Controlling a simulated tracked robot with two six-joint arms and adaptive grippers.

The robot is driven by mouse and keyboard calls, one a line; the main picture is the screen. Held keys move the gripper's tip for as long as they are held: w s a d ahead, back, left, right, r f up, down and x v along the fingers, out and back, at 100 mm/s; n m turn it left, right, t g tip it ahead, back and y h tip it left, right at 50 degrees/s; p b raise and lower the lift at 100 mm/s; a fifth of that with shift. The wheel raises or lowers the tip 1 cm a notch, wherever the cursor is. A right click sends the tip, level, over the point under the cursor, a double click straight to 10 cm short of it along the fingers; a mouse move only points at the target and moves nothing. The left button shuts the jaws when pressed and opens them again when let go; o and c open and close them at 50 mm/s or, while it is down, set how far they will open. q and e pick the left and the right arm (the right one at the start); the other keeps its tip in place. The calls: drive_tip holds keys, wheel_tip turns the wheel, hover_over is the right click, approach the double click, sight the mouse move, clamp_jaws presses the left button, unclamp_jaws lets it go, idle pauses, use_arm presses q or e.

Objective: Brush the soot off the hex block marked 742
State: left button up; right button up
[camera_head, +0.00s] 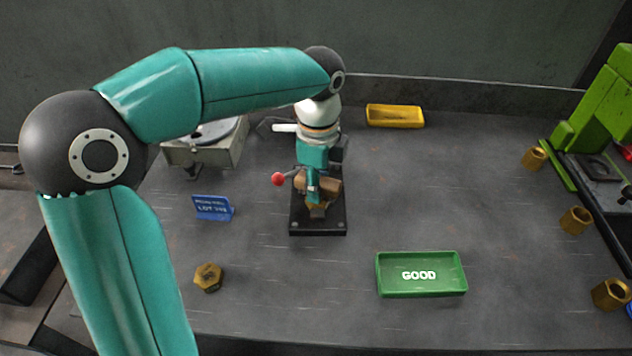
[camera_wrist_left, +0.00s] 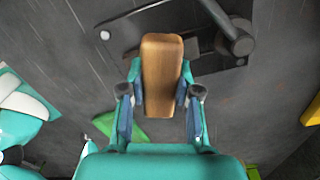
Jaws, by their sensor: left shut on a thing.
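My left gripper (camera_head: 315,192) is above a black fixture (camera_head: 318,228) and shut on a brown wooden brush (camera_head: 332,186). In the left wrist view the brush's wooden back (camera_wrist_left: 161,75) sits between the two fingers (camera_wrist_left: 160,90); its bristles are hidden. A brassy piece (camera_head: 318,211) shows just under the brush, over the fixture base; I cannot tell whether they touch, and no number is readable. A brass hex block (camera_head: 208,277) with a dark mark on top lies on the table at front left. My right gripper is out of view.
The fixture has a red-knobbed lever (camera_head: 278,179). A blue lot sign (camera_head: 213,207) and a grey machine (camera_head: 207,145) stand left. A green GOOD tray (camera_head: 421,290) is at front, a yellow tray (camera_head: 395,116) at back. Several brass blocks (camera_head: 576,220) stand right, near a green press (camera_head: 598,105).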

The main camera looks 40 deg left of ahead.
use_arm(q)
drive_tip(key=shift+f+b, duration=0.35)
drive_tip(key=shift+f, duration=0.1)
drive_tip(key=shift+a, duration=0.1)
drive_tip(key=shift+s+a, duration=0.25)
drive_tip(key=shift+a, duration=0.55)
drive_tip(key=shift+d, duration=0.1)
drive_tip(key=shift+w+d+p, duration=0.25)
drive_tip(key=shift+d+p, duration=0.05)
drive_tip(key=shift+d, duration=0.55)
drive_tip(key=shift+w+d+p, duration=0.2)
drive_tip(key=shift+d+p, duration=0.1)
drive_tip(key=shift+d, duration=0.55)
drive_tip(key=shift+a, duration=0.1)
drive_tip(key=shift+s+a, duration=0.25)
drive_tip(key=shift+a, duration=0.6)
drive_tip(key=shift+s+a, duration=0.2)
drive_tip(key=shift+a, duration=0.65)
